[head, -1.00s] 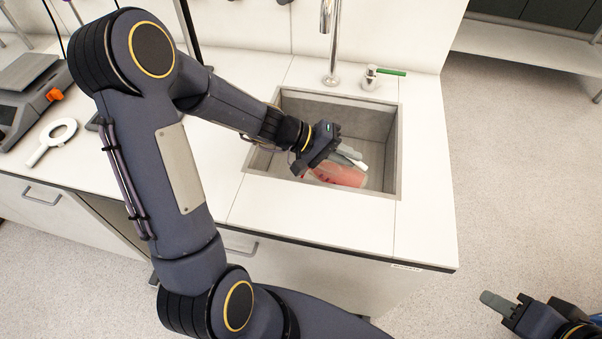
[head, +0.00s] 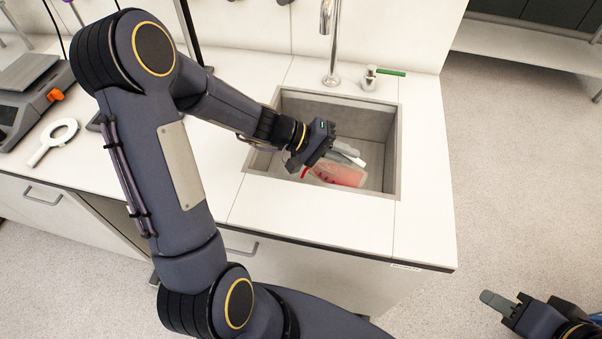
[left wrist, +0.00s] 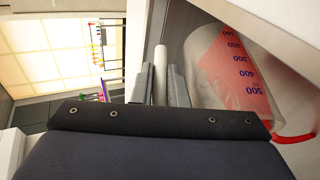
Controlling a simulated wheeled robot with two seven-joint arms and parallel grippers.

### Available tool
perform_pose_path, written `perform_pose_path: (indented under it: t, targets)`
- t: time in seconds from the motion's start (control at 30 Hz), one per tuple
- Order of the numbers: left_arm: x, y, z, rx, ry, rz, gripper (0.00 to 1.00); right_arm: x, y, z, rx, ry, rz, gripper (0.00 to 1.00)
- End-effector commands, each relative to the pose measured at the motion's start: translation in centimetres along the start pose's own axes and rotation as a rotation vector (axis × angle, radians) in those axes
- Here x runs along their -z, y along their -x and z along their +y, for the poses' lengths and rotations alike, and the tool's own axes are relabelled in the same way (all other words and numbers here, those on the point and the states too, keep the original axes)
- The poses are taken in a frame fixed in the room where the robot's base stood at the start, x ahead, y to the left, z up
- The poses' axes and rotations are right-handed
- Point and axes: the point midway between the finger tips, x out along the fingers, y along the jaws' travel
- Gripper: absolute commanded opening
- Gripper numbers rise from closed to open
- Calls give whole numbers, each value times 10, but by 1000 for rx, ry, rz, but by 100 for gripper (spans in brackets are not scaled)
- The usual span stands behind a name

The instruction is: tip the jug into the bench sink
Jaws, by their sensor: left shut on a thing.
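The jug (head: 340,174) is a clear vessel with red juice in it, lying tilted inside the bench sink (head: 386,187). My left gripper (head: 343,153) is over the sink, shut on the jug's pale handle. In the left wrist view the jug (left wrist: 232,68) shows blue volume marks up to 500, and the handle (left wrist: 160,72) stands between the fingers. A bright red streak runs from the jug's 500 end and looks like flowing juice. My right gripper (head: 505,306) is at the lower right over the floor, apart from the bench; its opening is unclear.
A chrome tap (head: 331,50) rises behind the sink, with a green-handled valve (head: 374,76) beside it. The counter right of the sink is clear.

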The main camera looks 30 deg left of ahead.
Motion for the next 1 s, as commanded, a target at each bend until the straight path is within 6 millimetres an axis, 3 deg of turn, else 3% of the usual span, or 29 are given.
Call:
perform_pose_path:
  t: [1.0]
  targets:
    - [6, 14, 0, -69, 28, -12, 0, -2, -4, 2, 0, 0, 0, 37]
